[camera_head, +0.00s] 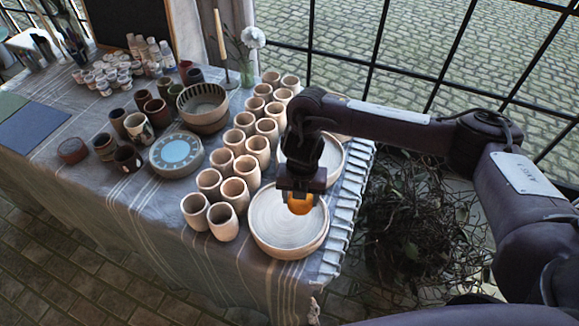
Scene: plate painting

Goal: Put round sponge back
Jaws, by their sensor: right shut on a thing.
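The round sponge (300,205) is orange-yellow and sits between the fingers of my right gripper (299,194), which is shut on it. My right arm comes in from the right. The gripper points down over a wide pale round plate or shallow bowl (270,236) near the table's front right corner. The sponge appears over the plate's inner surface; I cannot tell whether it touches it. The gripper hides the sponge's upper part. My left gripper is not in view.
Several pale clay cups (223,222) stand in rows just left of the plate. A second pale plate (331,164) lies behind, partly hidden by my arm. A blue-patterned plate (176,152), dark cups and a striped bowl (203,105) stand further left. The window grid is behind.

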